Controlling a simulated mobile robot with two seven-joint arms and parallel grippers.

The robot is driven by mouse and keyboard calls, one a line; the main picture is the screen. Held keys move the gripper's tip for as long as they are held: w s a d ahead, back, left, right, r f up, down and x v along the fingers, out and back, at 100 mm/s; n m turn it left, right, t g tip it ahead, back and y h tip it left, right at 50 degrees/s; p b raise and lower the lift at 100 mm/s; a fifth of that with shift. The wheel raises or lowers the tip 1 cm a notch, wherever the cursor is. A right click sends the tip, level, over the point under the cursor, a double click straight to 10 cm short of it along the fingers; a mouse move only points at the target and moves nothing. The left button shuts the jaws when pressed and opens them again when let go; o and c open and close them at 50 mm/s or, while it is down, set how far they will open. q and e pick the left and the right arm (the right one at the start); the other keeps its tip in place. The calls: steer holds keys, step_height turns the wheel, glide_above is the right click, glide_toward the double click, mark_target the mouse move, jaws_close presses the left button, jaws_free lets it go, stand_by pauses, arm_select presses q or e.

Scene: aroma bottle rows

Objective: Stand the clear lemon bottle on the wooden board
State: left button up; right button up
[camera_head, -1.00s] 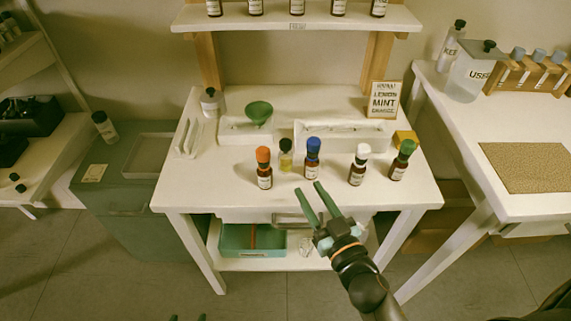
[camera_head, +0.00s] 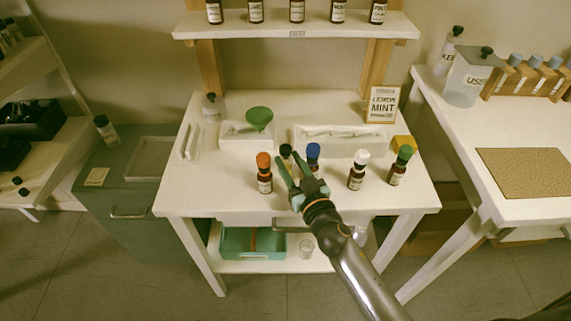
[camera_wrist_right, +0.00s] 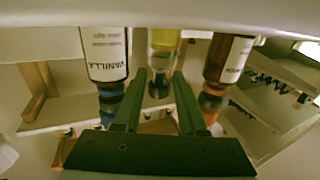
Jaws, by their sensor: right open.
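The clear lemon bottle (camera_head: 286,150), small with yellow liquid and a dark cap, stands on the white table between the orange-capped and blue-capped bottles. My right gripper (camera_head: 292,168) is open in front of it and hides its lower part. In the right wrist view, which is upside down, the bottle's yellow body (camera_wrist_right: 163,40) shows between my two fingers, with no contact that I can make out. The tan board (camera_head: 525,170) lies flat on the right-hand table, with nothing on it. My left gripper is not in view.
The orange-capped bottle (camera_head: 264,174) and blue-capped bottle (camera_head: 313,153) stand close on either side. White-capped (camera_head: 357,171) and green-capped (camera_head: 399,167) bottles stand to the right. A tray with a green funnel (camera_head: 259,117) is behind. A clear container (camera_head: 468,80) stands behind the board.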

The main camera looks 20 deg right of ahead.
steer(key=shift+w, duration=0.15)
steer(key=shift+f, duration=0.1)
jaws_close()
stand_by(0.5)
